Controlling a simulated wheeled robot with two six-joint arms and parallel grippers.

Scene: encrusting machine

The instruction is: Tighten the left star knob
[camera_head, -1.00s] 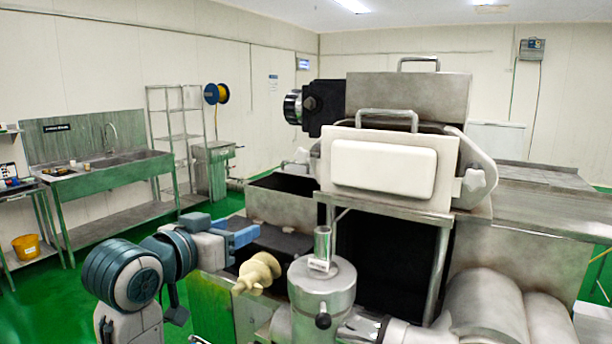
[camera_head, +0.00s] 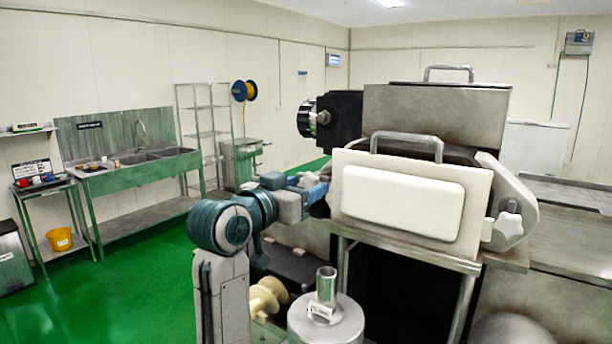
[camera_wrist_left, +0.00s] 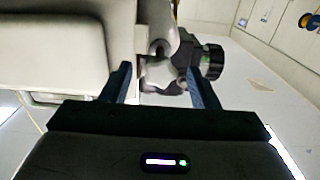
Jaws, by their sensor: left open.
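The left star knob (camera_wrist_left: 160,74) is a pale grey lobed knob at the side of the machine's white-fronted hopper (camera_head: 400,205). In the left wrist view it lies between the two dark blue fingers of my left gripper (camera_wrist_left: 162,85), which is open with gaps beside the knob. In the head view my left gripper (camera_head: 318,192) is at the hopper's left edge, and the knob there is mostly hidden behind the gripper and wrist. The matching right star knob (camera_head: 508,225) shows on the hopper's right side. My right gripper is not in view.
A black block with a ribbed round knob (camera_head: 306,117) sits behind the hopper's left side. A steel cylinder (camera_head: 327,322) and a cream spool-shaped part (camera_head: 268,297) stand below my left arm. Green floor (camera_head: 130,290) is open to the left.

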